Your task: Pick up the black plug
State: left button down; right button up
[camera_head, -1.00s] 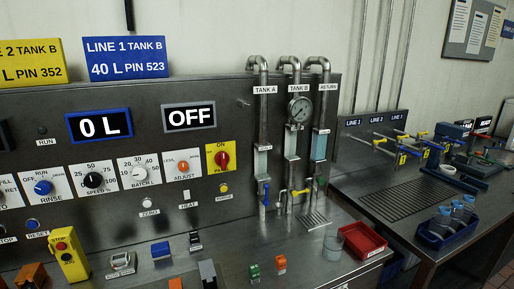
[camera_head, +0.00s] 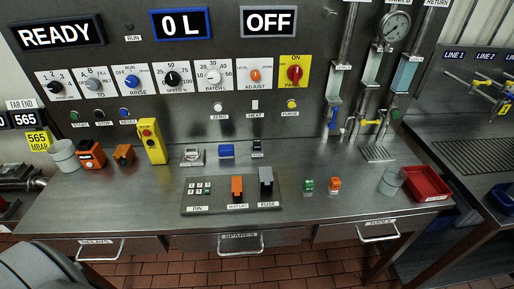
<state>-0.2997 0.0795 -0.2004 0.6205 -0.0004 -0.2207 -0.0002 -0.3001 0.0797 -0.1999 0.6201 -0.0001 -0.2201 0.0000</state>
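A small black block (camera_head: 257,147), which may be the black plug, sits at the back of the steel bench, right of a blue block (camera_head: 226,151). It is too small to tell its exact shape. Neither of my grippers shows in the head view.
A yellow stop box (camera_head: 152,141), orange devices (camera_head: 92,154) and a grey cup (camera_head: 64,155) stand at the left. Small green (camera_head: 308,184) and orange (camera_head: 334,184) blocks, a clear cup (camera_head: 391,181) and a red tray (camera_head: 427,184) are at the right. The bench's front left is bare.

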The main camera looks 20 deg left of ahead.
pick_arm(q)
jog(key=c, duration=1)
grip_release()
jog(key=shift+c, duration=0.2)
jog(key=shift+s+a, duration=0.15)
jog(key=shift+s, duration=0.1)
